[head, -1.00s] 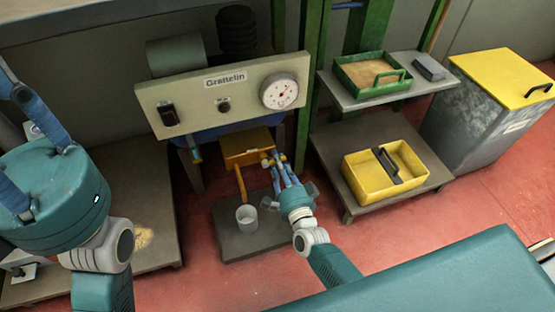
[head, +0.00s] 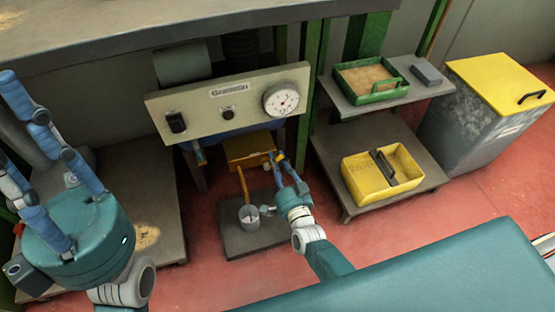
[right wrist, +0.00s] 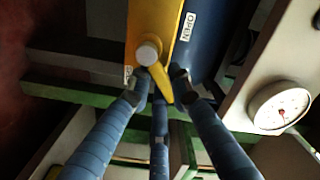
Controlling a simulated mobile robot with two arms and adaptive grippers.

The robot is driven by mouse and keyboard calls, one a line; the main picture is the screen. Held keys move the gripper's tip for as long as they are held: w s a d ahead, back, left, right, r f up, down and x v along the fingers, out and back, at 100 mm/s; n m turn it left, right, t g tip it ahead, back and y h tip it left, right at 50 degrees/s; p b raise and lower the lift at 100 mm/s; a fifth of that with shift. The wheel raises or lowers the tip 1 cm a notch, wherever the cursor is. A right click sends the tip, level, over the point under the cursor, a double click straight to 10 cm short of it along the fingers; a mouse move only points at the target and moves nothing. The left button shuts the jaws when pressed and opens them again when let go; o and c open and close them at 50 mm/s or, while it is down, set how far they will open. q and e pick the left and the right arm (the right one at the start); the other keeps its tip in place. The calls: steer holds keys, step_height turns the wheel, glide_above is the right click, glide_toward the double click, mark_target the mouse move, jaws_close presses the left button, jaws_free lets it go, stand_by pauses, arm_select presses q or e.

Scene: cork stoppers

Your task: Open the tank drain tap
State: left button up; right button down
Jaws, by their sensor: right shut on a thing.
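The yellow tap lever (right wrist: 163,88) shows in the right wrist view beside a round pale knob (right wrist: 148,53) on a yellow body (right wrist: 155,18). A white label reading OPEN (right wrist: 187,27) is on the blue surface beside it. My right gripper (right wrist: 156,87) is shut on the lever, its blue fingers around the lever's end. In the head view my right gripper (head: 276,160) is at the right side of the yellow box (head: 248,149) under the panel. Its fingers partly hide the lever there. My left gripper (head: 20,125) is open and empty at the left, away from the tap.
A grey cup (head: 249,218) stands under the orange spout (head: 243,183) on a low dark platform (head: 232,241). The panel (head: 207,111) with a dial (head: 281,100) is above. A yellow tray (head: 357,183) and a green tray (head: 344,82) lie on shelves at right.

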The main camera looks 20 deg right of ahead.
stand_by(0.3)
steer(key=c, duration=1.5)
jaws_free()
steer(key=shift+c, duration=0.2)
steer(key=shift+s, duration=0.1)
steer(key=s, duration=1.1)
steer(key=shift+s+d, duration=0.15)
steer(key=shift+s, duration=0.25)
